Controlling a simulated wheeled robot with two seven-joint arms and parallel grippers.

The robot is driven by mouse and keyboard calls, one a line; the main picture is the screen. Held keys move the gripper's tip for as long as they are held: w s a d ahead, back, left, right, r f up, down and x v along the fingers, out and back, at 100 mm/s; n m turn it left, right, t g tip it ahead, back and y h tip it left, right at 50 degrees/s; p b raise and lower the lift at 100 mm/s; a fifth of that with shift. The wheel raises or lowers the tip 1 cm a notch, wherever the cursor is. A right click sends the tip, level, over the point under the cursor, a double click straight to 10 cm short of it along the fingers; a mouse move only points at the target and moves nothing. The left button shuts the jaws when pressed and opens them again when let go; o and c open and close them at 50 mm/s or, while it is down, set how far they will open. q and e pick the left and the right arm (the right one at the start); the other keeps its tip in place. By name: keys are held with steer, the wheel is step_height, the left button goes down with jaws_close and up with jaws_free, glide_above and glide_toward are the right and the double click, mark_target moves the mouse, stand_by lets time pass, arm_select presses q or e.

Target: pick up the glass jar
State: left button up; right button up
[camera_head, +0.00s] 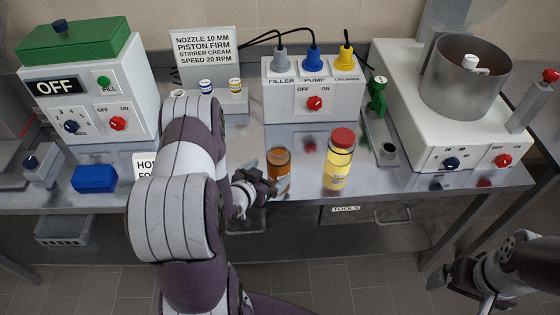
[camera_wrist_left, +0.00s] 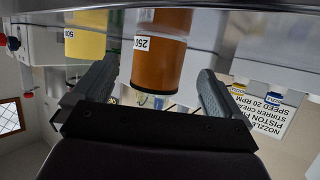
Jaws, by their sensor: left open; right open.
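A glass jar with orange-brown contents (camera_head: 278,170) stands upright near the front edge of the bench. A second jar with yellow contents and a red lid (camera_head: 340,160) stands to its right. My left gripper (camera_head: 263,188) is open just left of the orange-brown jar. In the left wrist view, which is upside down, the orange-brown jar (camera_wrist_left: 160,50) appears between the spread fingers (camera_wrist_left: 158,78), with no grip on it. The yellow jar (camera_wrist_left: 84,38) is beside it there. My right gripper (camera_head: 440,276) is open and empty, low at the right, away from the bench.
A filler control box (camera_head: 312,98) stands behind the jars, with a green clamp-like part (camera_head: 377,97) beside it. A mixer with a steel bowl (camera_head: 465,85) is at right. A white machine (camera_head: 90,90) and a blue block (camera_head: 94,179) are at left. Bare bench surrounds the jars.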

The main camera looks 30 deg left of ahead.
arm_select(q)
steer(key=x, duration=0.6)
steer(key=shift+w+d+f+p, duration=0.1)
steer(key=shift+w+p, duration=0.2)
steer(key=shift+p, duration=0.1)
steer(key=shift+s, duration=0.1)
steer(key=c, duration=1.4)
